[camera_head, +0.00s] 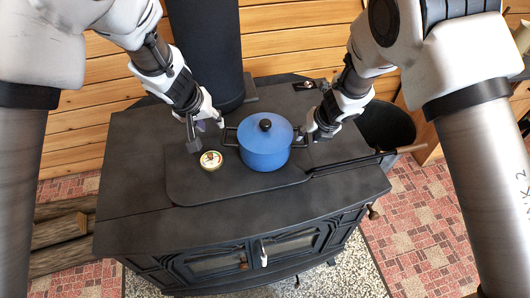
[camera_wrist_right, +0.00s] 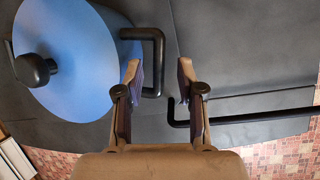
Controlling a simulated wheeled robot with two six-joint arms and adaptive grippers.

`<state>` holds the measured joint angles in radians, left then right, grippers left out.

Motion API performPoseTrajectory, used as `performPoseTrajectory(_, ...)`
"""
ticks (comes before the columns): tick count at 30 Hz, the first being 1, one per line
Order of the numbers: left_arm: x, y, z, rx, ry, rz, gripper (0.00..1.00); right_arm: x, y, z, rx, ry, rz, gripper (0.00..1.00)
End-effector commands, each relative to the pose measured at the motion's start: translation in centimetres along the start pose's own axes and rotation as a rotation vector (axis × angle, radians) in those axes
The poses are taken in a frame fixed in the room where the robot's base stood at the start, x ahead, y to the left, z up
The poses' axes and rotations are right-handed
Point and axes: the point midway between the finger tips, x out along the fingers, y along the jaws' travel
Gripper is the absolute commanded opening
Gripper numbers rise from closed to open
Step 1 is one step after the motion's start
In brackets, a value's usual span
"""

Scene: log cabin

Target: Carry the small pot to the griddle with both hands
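The small blue pot (camera_head: 262,150) stands upright on the black stove top, with its lid on and a black knob. It has a dark handle on each side. It also shows in the right wrist view (camera_wrist_right: 72,70). My left gripper (camera_head: 206,137) is open just left of the pot's left handle. My right gripper (camera_head: 314,135) is beside the right handle. In the right wrist view its fingers (camera_wrist_right: 159,70) are apart, with the handle bar between and beyond the fingertips. A flat dark plate (camera_head: 200,187) lies under the pot; I cannot tell whether it is the griddle.
A small round tin (camera_head: 211,160) sits left of the pot, close to the left gripper. A black rod with a wooden grip (camera_head: 411,148) lies at the right, past the stove edge. The stovepipe (camera_head: 207,45) rises behind. The stove's front left (camera_head: 135,210) is clear.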

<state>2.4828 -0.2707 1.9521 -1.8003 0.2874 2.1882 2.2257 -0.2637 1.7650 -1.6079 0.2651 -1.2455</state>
Motion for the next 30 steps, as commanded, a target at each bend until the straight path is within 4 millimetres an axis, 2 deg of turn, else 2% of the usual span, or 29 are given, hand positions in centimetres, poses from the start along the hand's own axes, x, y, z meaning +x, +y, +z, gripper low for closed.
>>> performPoseTrajectory(6, 0.0, 0.0, 0.0, 0.0, 0.0, 0.0, 0.38, -5.9, 0.0, 0.1, 0.0, -0.005, 0.0, 0.38)
performPoseTrajectory(9, 0.0, 0.0, 0.0, 0.0, 0.0, 0.0, 0.38, -7.9, 0.0, 0.1, 0.0, -0.004, -0.001, 0.38)
performPoseTrajectory(12, 0.0, 0.0, 0.0, 0.0, 0.0, 0.0, 0.38, -9.0, 0.0, 0.0, 0.0, -0.003, 0.0, 0.38)
performPoseTrajectory(30, 0.0, 0.0, 0.0, 0.0, 0.0, 0.0, 0.38, -9.4, 0.0, 0.0, 0.0, -0.001, -0.001, 0.38)
